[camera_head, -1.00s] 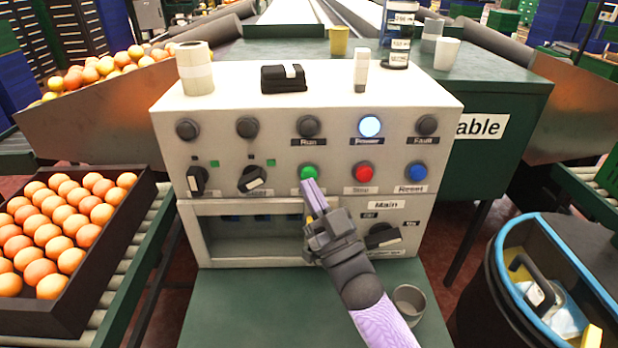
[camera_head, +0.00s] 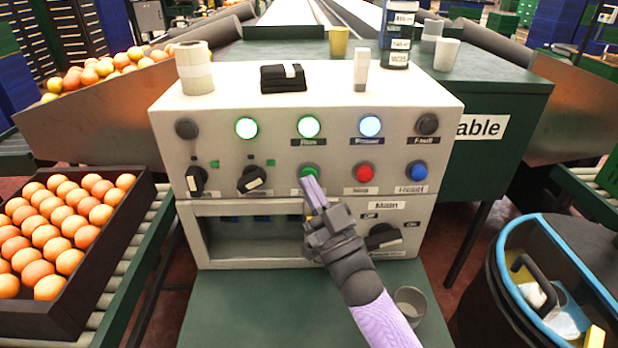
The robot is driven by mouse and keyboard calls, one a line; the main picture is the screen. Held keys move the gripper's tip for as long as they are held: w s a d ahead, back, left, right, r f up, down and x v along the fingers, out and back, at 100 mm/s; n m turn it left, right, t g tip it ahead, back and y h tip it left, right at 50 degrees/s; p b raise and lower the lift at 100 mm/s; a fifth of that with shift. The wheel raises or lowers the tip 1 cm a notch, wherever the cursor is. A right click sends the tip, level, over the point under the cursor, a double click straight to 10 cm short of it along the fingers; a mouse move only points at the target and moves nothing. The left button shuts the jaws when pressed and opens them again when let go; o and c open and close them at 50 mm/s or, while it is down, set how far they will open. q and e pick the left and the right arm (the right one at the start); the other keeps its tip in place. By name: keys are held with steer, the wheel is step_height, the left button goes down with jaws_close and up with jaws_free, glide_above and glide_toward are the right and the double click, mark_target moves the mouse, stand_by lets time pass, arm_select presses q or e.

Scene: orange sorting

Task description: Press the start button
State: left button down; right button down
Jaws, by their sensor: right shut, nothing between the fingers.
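The control panel (camera_head: 228,165) is a cream box standing on a green table. The green start button (camera_head: 309,169) is in its lower button row, left of the red stop button (camera_head: 364,173) and the blue reset button (camera_head: 417,170). My right gripper (camera_head: 312,188) is shut and empty, its fingertips at the lower edge of the green button; I cannot tell whether they touch it. The Run lamp (camera_head: 308,127) and another lamp (camera_head: 246,128) glow green. The Power lamp (camera_head: 370,126) glows pale blue. The Fault lamp (camera_head: 427,124) is dark. My left gripper is not in view.
A tape roll (camera_head: 194,70), a black item (camera_head: 283,78) and a white stick (camera_head: 361,70) stand on the panel. A grey cup (camera_head: 410,301) is below it. A crate of oranges (camera_head: 75,300) is left, a blue-rimmed bin (camera_head: 497,262) right.

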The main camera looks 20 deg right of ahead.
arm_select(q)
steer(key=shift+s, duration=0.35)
arm_select(e)
steer(key=shift+w, duration=0.15)
steer(key=shift+s+a+r+p, duration=0.1)
steer(key=shift+s+p, duration=0.25)
steer(key=shift+s, duration=0.05)
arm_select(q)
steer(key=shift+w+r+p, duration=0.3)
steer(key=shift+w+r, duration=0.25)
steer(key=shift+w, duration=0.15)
arm_select(e)
steer(key=shift+s+a, duration=0.15)
steer(key=shift+s, duration=0.4)
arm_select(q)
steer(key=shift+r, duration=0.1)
